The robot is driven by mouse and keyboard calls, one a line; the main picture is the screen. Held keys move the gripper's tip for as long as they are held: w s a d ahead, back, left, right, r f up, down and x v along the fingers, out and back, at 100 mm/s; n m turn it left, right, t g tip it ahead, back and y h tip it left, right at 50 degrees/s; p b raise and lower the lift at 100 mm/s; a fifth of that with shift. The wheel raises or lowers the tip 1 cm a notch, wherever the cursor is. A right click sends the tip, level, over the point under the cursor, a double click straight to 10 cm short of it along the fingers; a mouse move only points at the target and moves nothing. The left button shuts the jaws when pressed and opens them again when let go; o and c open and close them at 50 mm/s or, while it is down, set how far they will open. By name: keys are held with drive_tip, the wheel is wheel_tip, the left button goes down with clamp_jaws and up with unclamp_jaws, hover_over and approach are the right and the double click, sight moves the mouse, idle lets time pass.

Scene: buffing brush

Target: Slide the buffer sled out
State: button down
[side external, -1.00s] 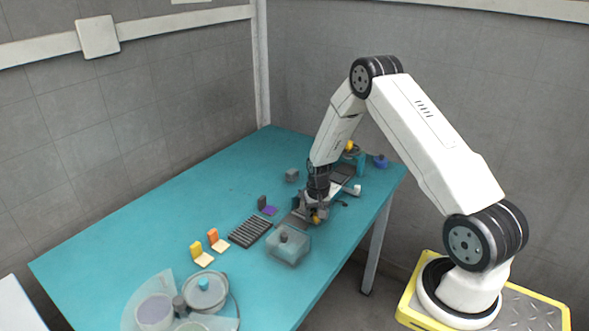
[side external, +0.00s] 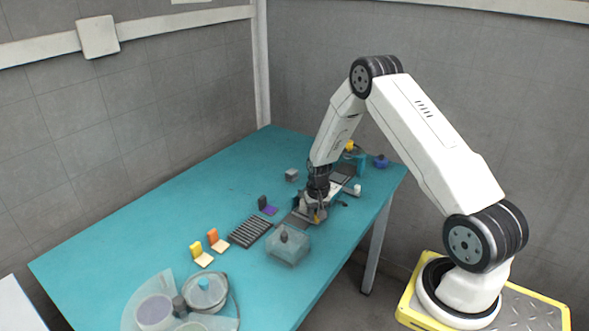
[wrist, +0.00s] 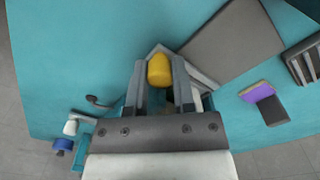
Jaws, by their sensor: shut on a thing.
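A yellow knob (wrist: 159,70) sits between my two fingers in the wrist view; it looks like the handle of the buffer sled. My gripper (wrist: 160,80) is shut on this knob. A pale edge (wrist: 208,82) of the fixture runs past the fingers beside a flat grey plate (wrist: 235,45). The sled's body is mostly hidden under my gripper.
A clear box (side external: 288,247) stands close in front of my gripper. A dark ribbed rack (side external: 250,232) and a purple pad (side external: 270,210) lie to its left. A grey block (side external: 291,175) and a blue item (side external: 381,162) are farther back. The table's left-back area is clear.

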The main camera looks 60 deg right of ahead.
idle(0.7)
drive_tip(key=shift+a, duration=2)
drive_tip(key=shift+c, duration=2.2)
unclamp_jaws()
drive_tip(key=shift+r, duration=0.1)
wheel_tip(320, 180, up, 8)
